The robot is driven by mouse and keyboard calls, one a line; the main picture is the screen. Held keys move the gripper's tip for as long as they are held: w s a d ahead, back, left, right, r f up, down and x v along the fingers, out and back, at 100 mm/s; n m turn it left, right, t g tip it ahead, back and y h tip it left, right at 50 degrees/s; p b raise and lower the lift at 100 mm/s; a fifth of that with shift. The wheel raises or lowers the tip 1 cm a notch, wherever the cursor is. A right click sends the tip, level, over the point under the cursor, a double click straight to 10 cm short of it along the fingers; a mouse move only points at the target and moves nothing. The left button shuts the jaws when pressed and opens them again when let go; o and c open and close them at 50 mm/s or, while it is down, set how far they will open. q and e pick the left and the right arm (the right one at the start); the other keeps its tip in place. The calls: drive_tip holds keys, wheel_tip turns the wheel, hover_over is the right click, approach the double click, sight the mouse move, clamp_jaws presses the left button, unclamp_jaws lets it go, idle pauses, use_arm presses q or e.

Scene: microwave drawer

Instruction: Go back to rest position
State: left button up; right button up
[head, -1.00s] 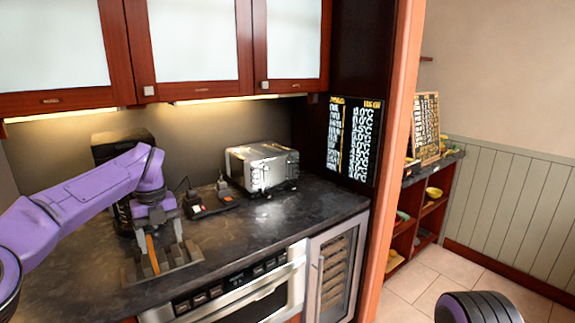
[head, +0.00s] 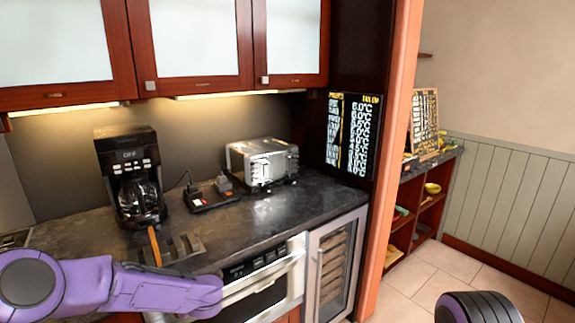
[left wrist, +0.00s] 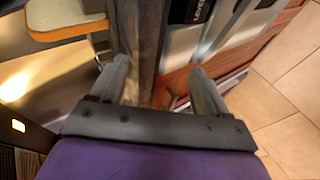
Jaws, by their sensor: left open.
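My left arm (head: 120,287) crosses the lower left of the head view, in front of the counter's front edge. The fingers of my left gripper are hidden in the head view. In the left wrist view my left gripper (left wrist: 160,85) is open, with two grey fingers apart and nothing held between them. The microwave drawer (head: 262,283) sits under the counter and looks shut, partly covered by my left arm. My right gripper is not in view.
The dark counter (head: 265,212) carries a coffee maker (head: 128,175), a toaster (head: 262,163), a power strip (head: 210,195) and a dark slotted block with an orange-brown piece (head: 175,248). A wine cooler (head: 335,265) stands right of the drawer. Tiled floor (head: 405,290) is open at right.

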use_arm(q)
drive_tip(key=s+d+f+m+t+h+b, duration=0.1)
drive_tip(key=s+d+f+m+h, duration=0.1)
drive_tip(key=s+f+m, duration=0.6)
drive_tip(key=s+d+f+m+h, duration=0.3)
drive_tip(key=s+f+m, duration=0.3)
drive_tip(key=s+f, duration=0.4)
drive_tip(key=s+a+f+m+g, duration=0.2)
drive_tip(key=s+m, duration=0.1)
drive_tip(key=s, duration=0.8)
drive_tip(key=s+a+f+m+g+h+b, duration=0.1)
drive_tip(key=s+a+f+m+g, duration=0.1)
drive_tip(key=s, duration=1)
drive_tip(key=shift+f+m, duration=0.4)
drive_tip(key=shift+f, duration=0.45)
